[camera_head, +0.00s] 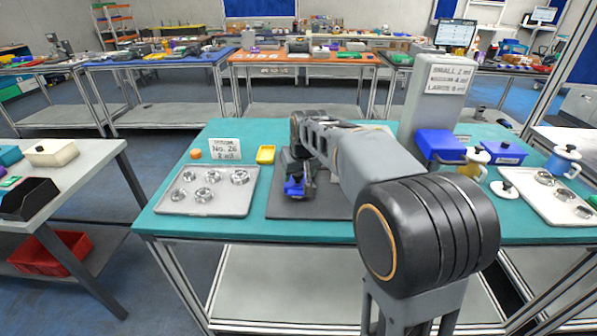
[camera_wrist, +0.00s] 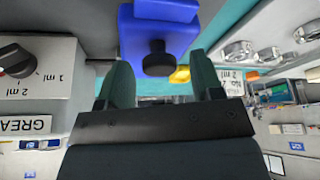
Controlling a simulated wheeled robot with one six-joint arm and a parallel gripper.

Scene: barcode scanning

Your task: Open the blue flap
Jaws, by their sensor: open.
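The blue flap (camera_wrist: 160,35) fills the upper middle of the wrist view, with a round black knob (camera_wrist: 158,60) at its near edge. A small part of this blue piece (camera_head: 294,187) shows in the head view, low over the dark mat. My gripper (camera_wrist: 161,63) is open, with one dark green finger on each side of the knob. I cannot tell whether the fingers touch it. In the head view my arm partly hides the gripper and the device under it.
A grey box with a dial (camera_wrist: 20,62) stands left in the wrist view. A tall sign block (camera_head: 432,90) and a blue bin (camera_head: 503,153) stand right.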

